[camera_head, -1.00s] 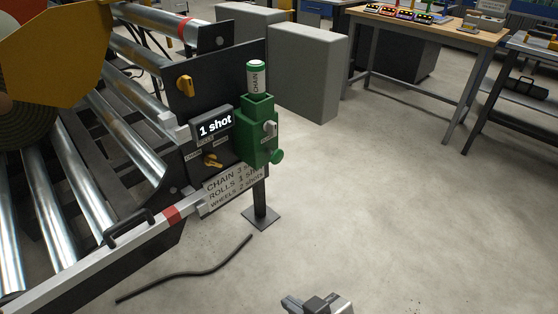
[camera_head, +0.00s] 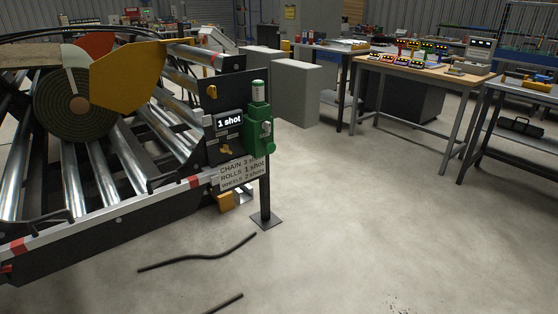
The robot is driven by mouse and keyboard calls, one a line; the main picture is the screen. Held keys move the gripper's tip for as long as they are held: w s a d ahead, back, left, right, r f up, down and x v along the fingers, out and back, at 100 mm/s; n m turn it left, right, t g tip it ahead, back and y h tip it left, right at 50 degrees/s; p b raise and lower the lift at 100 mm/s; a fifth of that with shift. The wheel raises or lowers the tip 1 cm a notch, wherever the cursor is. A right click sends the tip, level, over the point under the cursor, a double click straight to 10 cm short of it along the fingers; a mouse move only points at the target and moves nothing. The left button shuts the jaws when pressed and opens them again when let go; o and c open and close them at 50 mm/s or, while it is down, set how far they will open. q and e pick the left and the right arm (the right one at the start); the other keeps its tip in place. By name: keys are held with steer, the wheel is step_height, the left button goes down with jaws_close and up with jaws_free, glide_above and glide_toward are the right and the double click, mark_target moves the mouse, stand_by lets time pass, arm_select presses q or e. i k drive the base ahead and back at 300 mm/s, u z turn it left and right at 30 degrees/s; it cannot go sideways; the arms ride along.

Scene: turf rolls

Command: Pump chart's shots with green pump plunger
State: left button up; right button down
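The green pump (camera_head: 257,135) is fixed to the dark panel at the machine's right corner. A green and white cartridge (camera_head: 258,91) stands upright in its top; its label is too small to read now. The round green plunger knob (camera_head: 269,146) is low on the pump's right side. The display (camera_head: 228,121) beside it reads "1 shot". The chart (camera_head: 242,173) below lists chain 3, rolls 1 shot and wheels 2 shots; its right edge is partly hard to read. Neither of my grippers shows in the head view.
The roller machine (camera_head: 120,180) with a turf roll (camera_head: 76,104) fills the left. A thin post (camera_head: 265,200) stands under the pump. Black hoses (camera_head: 200,257) lie on the floor. A workbench (camera_head: 425,68) stands at the back right. The floor at right is clear.

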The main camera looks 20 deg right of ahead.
mark_target(271, 148)
steer(key=u, duration=0.35)
steer(key=i, duration=0.55)
steer(key=u, duration=0.45)
steer(key=i, duration=1.1)
steer(key=z, duration=1.1)
steer(key=i, duration=0.7)
steer(key=z, duration=0.8)
